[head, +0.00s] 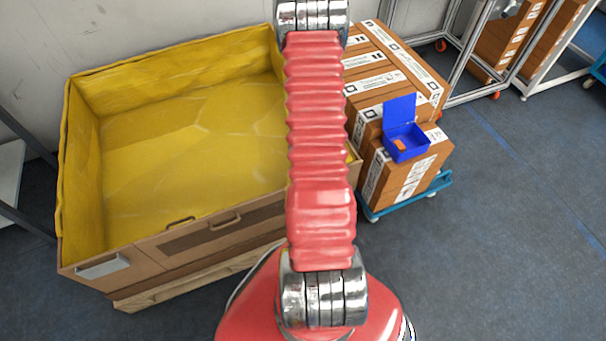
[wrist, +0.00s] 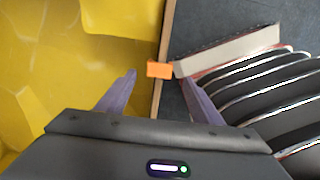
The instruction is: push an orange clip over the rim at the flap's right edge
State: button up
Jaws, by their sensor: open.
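In the wrist view, an orange clip (wrist: 159,69) sits across the crate's thin wooden rim (wrist: 167,35). How far down it is seated cannot be told. My gripper (wrist: 159,80) is open, with one purple finger over the yellow side and one over the dark floor side. The clip shows between and just ahead of the fingertips; contact is not clear. In the head view, the yellow-lined crate (head: 72,160) stands at left, its brown front flap (head: 150,252) facing me. My arm hides part of the crate's right side, and my gripper is not visible there.
A blue open box (head: 404,157) with an orange piece in it stands on brown cartons (head: 385,87) right of the crate. The cartons rest on a teal wheeled dolly (head: 446,184). Metal racks stand behind at upper right. The floor at right (head: 500,250) is clear.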

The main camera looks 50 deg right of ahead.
notch_tip(320, 180, up, 7)
dwell(0.4)
dwell(0.9)
jog(key=s+a+r+m+t, duration=0.2)
jog(key=a+r+m+t, duration=0.3)
jog(key=a+r, duration=3.1)
jog(key=r+m, duration=0.1)
jog(key=m, duration=0.5)
jog(key=shift+s+a+m+t, duration=0.15)
jog(key=shift+a+m+t, duration=0.15)
jog(key=shift+a+m, duration=0.1)
jog(key=shift+c, duration=0.3)
